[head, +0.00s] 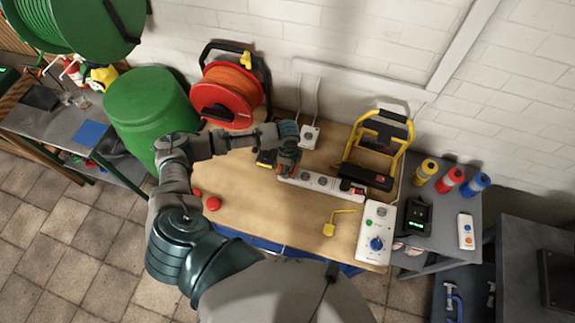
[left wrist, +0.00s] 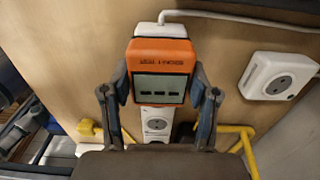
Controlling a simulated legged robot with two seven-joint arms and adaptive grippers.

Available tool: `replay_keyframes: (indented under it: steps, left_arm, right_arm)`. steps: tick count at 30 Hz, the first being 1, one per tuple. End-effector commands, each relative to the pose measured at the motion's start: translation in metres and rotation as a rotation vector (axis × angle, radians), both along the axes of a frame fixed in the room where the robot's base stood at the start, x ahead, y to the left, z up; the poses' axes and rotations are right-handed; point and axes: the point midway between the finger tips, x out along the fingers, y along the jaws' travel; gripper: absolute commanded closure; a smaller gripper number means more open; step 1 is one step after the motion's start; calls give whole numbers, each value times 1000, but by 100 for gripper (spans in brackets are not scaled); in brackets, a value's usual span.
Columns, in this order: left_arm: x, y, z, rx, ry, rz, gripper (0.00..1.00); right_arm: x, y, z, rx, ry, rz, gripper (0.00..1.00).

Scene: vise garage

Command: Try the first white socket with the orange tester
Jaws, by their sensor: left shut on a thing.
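The orange tester (left wrist: 162,55) has a grey display showing dashes. My left gripper (left wrist: 160,98) is shut on it, one finger on each side. In the head view my left gripper (head: 289,158) is at the left end of the white socket strip (head: 322,184). I cannot tell whether the tester touches the strip or is plugged in. A separate white single socket (head: 310,136) lies behind; it also shows in the left wrist view (left wrist: 278,76).
A yellow work lamp (head: 380,150) stands right of the strip. A yellow plug (head: 329,229) and a white box with a blue knob (head: 376,235) lie in front. A red cable reel (head: 227,95) stands at the back left.

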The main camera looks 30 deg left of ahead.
Motion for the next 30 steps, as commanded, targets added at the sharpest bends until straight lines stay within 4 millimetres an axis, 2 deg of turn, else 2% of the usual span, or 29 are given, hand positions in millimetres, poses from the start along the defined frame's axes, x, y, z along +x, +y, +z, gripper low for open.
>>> replay_keyframes:
  steps: [9,30]
  left_arm:
    - [0,0,1,-1,0,-1,71]
    - [0,0,-6,0,0,0,71]
  right_arm:
    - [0,-1,10,-1,0,0,100]
    - [0,-2,8,-2,0,1,100]
